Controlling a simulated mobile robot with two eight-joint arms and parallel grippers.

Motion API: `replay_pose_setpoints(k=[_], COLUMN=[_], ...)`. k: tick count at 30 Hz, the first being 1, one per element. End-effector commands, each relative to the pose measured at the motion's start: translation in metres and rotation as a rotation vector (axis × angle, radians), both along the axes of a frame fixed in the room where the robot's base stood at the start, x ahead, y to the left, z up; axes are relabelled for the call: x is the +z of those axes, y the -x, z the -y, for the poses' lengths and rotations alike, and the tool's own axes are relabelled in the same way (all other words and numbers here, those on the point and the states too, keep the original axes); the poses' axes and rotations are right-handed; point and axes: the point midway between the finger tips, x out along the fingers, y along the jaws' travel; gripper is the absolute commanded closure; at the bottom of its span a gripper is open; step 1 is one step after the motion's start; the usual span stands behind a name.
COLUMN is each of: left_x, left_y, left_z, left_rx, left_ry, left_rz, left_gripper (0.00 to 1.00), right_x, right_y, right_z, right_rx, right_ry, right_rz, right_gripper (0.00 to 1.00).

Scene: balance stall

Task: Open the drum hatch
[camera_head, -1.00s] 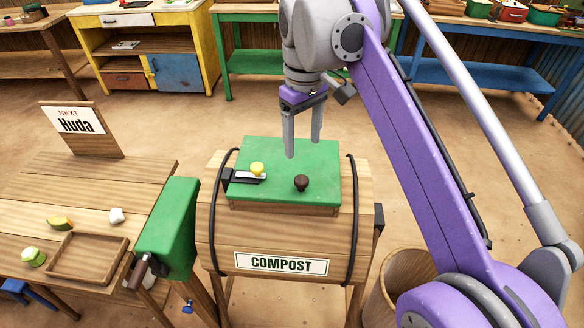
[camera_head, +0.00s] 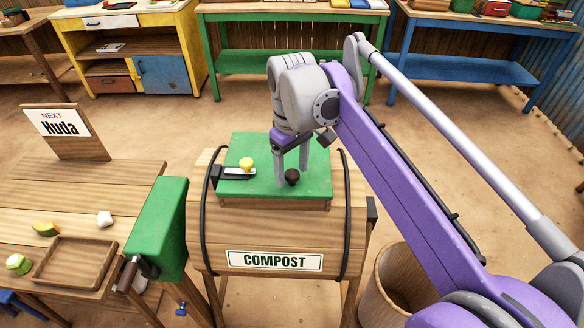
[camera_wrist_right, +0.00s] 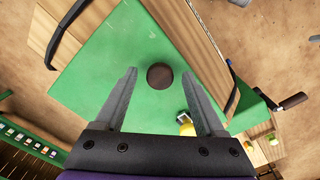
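The compost drum (camera_head: 215,220) is a wooden barrel on legs with black hoops and a "COMPOST" label. Its green hatch (camera_head: 262,184) lies flat on top, closed. A dark brown knob (camera_head: 292,177) stands on the hatch and also shows in the right wrist view (camera_wrist_right: 160,76). A latch (camera_head: 236,173) with a yellow knob (camera_head: 246,163) sits at the hatch's left edge; I cannot tell whether it is fastened. My right gripper (camera_head: 292,172) is open and points down at the hatch, its fingers on either side of the brown knob, with gaps showing in the wrist view. My left gripper is not in view.
A green box-like part (camera_head: 160,230) with a dark crank handle (camera_head: 128,274) stands left of the drum. A wooden table (camera_head: 120,190) holds a tray (camera_head: 75,287) and small scraps. A wooden bin (camera_head: 378,295) stands at the drum's right.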

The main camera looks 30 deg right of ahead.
Motion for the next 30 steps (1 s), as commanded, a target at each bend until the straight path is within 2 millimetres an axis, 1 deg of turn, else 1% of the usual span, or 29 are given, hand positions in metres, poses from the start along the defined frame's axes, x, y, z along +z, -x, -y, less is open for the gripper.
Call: replay_pose_setpoints(k=[1, 5, 6, 8, 9, 12, 30], left_x=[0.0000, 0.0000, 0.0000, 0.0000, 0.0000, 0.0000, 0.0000], left_y=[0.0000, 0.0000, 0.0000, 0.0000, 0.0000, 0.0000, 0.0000], left_z=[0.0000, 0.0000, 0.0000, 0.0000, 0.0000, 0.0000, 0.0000], left_rx=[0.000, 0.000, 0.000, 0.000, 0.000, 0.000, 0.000], left_ry=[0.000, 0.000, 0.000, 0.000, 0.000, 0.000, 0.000], left_rz=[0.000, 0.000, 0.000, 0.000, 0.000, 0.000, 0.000], left_gripper=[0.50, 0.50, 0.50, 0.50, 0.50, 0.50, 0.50], right_x=[0.0001, 0.0002, 0.0002, 0.0002, 0.0002, 0.0002, 0.0003], right_y=[0.0000, 0.0000, 0.0000, 0.0000, 0.0000, 0.0000, -0.0001], right_z=[0.0000, 0.0000, 0.0000, 0.0000, 0.0000, 0.0000, 0.0000], right_rx=[0.000, 0.000, 0.000, 0.000, 0.000, 0.000, 0.000], right_ry=[0.000, 0.000, 0.000, 0.000, 0.000, 0.000, 0.000], right_rz=[0.000, 0.000, 0.000, 0.000, 0.000, 0.000, 0.000], right_gripper=[0.36, 0.59, 0.66, 0.77, 0.84, 1.00, 1.00])
